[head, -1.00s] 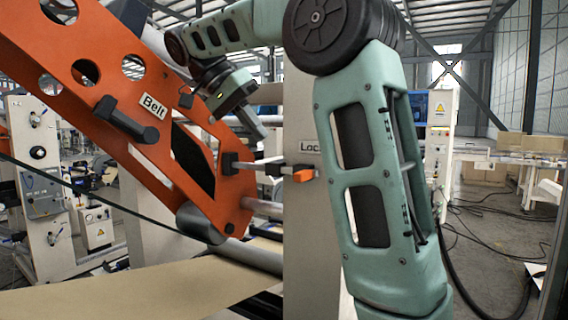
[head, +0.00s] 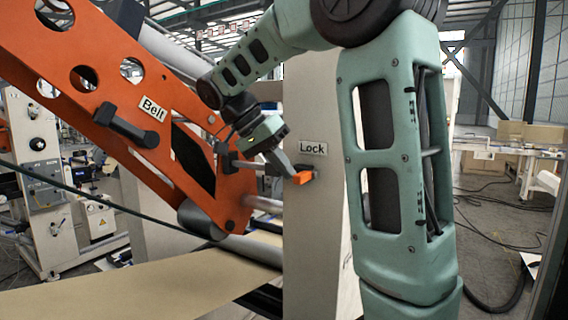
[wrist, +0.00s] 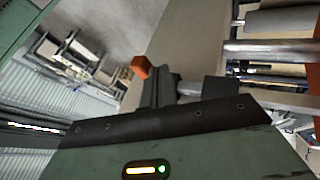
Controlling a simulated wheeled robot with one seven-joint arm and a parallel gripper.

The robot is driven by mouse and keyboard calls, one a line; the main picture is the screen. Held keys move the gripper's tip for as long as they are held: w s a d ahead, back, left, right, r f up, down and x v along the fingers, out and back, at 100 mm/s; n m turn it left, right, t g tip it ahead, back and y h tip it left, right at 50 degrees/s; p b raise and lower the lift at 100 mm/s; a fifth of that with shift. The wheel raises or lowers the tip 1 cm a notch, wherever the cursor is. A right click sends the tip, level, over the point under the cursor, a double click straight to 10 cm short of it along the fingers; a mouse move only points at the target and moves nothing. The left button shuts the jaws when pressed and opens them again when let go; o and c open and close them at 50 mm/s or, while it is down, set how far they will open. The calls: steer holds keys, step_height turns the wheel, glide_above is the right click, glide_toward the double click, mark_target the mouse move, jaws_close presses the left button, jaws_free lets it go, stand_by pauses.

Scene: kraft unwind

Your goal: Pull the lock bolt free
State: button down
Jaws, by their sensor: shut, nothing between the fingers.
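The lock bolt's orange handle (head: 302,178) sticks out below the "Lock" label (head: 312,148) on the pale post. The handle also shows in the wrist view (wrist: 140,67). The bolt's bar is partly hidden by my gripper (head: 286,168), which is shut with nothing between its fingers. My fingertips are close beside the handle in the head view; I cannot tell whether they touch it. In the wrist view my dark gripper fingers (wrist: 156,86) stand just right of and below the handle. A grey rod shows beside them.
The large orange arm (head: 165,150) with a "Belt" label and a dark handle slants down on the left, close to my gripper. A brown paper web (head: 150,290) runs below. The pale post (head: 325,230) stands behind my arm. Open floor lies at the right.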

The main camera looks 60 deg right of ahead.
steer(key=shift+s+f, duration=0.1)
steer(key=shift+s, duration=0.05)
steer(key=s+b, duration=0.2)
steer(key=s, duration=0.1)
steer(key=shift+s+d, duration=0.2)
steer(key=shift+s, duration=0.45)
steer(key=b, duration=0.1)
glide_toward(304, 174)
step_height(304, 174, up, 3)
steer(key=a, duration=0.1)
steer(key=shift+w+a+f, duration=0.1)
steer(key=shift+w+a, duration=0.15)
steer(key=shift+w, duration=0.2)
steer(key=shift+f, duration=0.15)
